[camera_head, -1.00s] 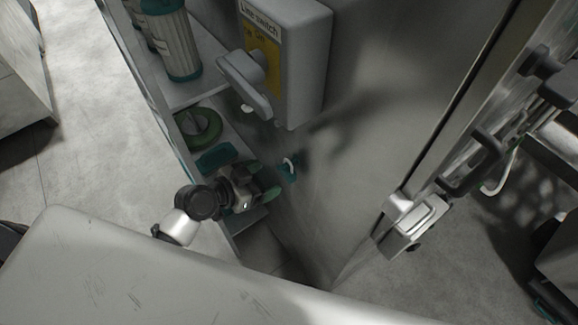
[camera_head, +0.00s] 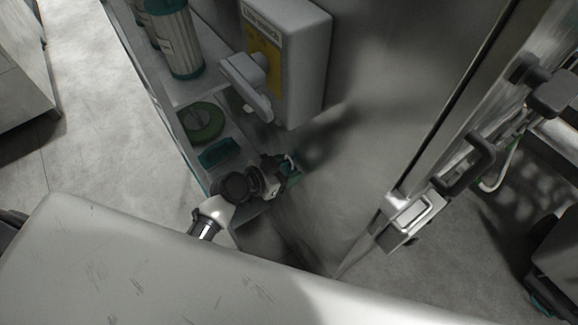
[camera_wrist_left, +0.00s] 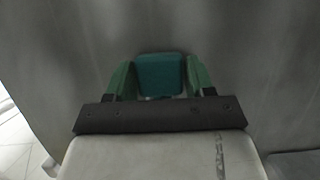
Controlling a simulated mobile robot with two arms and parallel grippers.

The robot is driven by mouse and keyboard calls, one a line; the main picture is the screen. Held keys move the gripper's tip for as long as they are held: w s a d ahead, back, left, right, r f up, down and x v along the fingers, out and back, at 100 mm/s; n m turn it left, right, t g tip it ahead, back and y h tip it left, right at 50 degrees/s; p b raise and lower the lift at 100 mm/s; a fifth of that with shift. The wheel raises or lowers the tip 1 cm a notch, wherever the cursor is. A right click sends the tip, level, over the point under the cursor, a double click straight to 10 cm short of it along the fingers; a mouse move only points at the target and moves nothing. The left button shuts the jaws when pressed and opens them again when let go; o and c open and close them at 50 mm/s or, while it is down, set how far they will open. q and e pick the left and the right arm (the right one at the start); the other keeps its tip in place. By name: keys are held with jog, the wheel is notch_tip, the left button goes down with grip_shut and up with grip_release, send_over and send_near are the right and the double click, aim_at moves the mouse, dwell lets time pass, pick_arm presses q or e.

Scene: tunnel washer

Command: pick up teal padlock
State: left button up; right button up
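In the left wrist view, the padlock's teal body (camera_wrist_left: 160,74) sits between the two green fingertips of the left gripper (camera_wrist_left: 161,77). The fingertips lie close along both its sides; I cannot tell whether they press on it. The shackle is hidden in the wrist view. My right gripper is not in view.
A grey switch box (camera_head: 298,62) with a projecting handle (camera_head: 246,84) is above the gripper. A shelf at left holds a green round object (camera_head: 202,122), a teal tray-like item (camera_head: 219,152) and striped canisters (camera_head: 175,40). A door latch (camera_head: 408,217) is at right.

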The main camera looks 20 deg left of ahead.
pick_arm(q)
jog(key=c, duration=0.6)
jog(key=shift+o, duration=0.2)
jog(key=shift+r+p, duration=0.35)
jog(key=shift+r, duration=0.1)
jog(key=shift+r+p, duration=0.35)
jog(key=shift+r, duration=0.05)
jog(key=s+a+b, duration=0.8)
jog(key=s+a, duration=0.3)
jog(key=s, duration=0.3)
